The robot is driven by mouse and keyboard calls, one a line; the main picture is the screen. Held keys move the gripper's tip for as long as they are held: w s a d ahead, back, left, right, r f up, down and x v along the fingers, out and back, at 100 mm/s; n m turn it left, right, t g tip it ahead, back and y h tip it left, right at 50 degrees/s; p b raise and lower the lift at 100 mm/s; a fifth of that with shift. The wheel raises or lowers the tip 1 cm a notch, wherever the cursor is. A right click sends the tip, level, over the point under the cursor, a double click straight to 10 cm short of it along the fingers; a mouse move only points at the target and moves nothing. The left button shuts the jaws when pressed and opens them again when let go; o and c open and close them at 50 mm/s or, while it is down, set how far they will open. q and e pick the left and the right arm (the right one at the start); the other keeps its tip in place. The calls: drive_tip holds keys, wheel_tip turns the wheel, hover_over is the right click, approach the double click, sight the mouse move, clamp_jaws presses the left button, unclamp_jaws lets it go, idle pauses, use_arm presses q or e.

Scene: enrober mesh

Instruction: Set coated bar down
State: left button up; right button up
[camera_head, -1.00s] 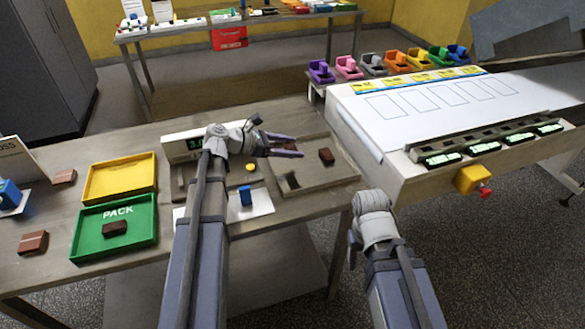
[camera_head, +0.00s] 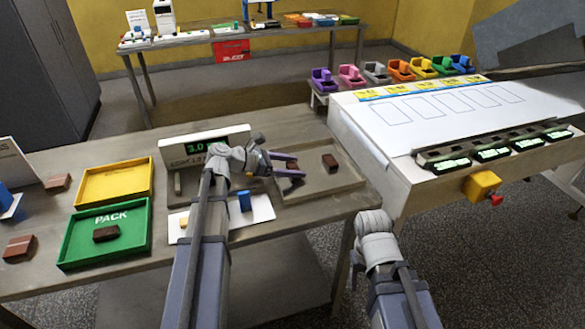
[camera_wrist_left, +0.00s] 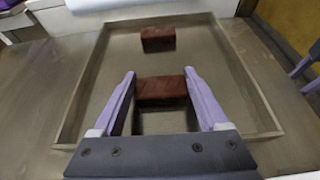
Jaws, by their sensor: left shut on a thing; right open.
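My left gripper (camera_head: 297,164) is over the left part of a shallow brown tray (camera_head: 352,183). In the left wrist view it is shut on a reddish-brown bar (camera_wrist_left: 162,88), held crosswise between the purple fingertips. The bar is low over the tray floor; I cannot tell if it touches. A second brown bar (camera_head: 329,162) lies in the tray beyond the fingertips, apart from the held one; it also shows in the left wrist view (camera_wrist_left: 157,38). My right gripper (camera_wrist_left: 305,78) shows only as two spread purple fingers at the right edge of the left wrist view.
A scale (camera_head: 205,146) with a lit display stands behind my left arm. A blue block (camera_head: 244,200) stands on a white card. Left are a yellow tray (camera_head: 112,202) and a green PACK tray (camera_head: 66,240) with one bar. A white-topped machine (camera_head: 440,130) stands to the right.

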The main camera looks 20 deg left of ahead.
use_arm(q)
drive_tip(key=shift+f, duration=0.2)
drive_tip(key=o, duration=0.9)
drive_tip(key=shift+c, duration=0.2)
drive_tip(key=shift+r, duration=0.15)
drive_tip(key=shift+r, duration=0.25)
drive_tip(key=p+v, duration=0.4)
drive_tip(key=v, duration=0.6)
drive_tip(key=shift+s+a, duration=0.2)
drive_tip(key=shift+a, duration=0.05)
drive_tip(key=shift+s+a+r+p, duration=0.15)
drive_tip(key=shift+s+a+p, duration=0.25)
drive_tip(key=shift+a, duration=0.1)
